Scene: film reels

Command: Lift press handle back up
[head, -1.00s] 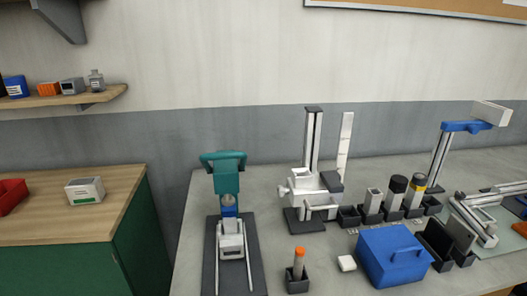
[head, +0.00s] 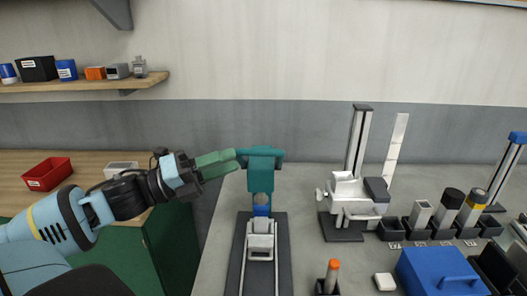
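The press (head: 261,241) stands on a dark base at the left part of the grey bench. Its teal handle (head: 261,157) is a T with a crossbar at the top, above a blue collar and a white carriage. My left gripper (head: 230,159) reaches in from the left with green fingers. Its fingertips are at the left end of the crossbar and overlap it in the picture. I cannot tell whether they touch it or how far apart they are. My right gripper is not in view.
A white stand with a tall column (head: 355,190) is right of the press. A holder with an orange-topped item (head: 331,277), a white block (head: 385,282) and a blue box (head: 440,272) are in front. A red bin (head: 47,174) sits on the left wooden counter.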

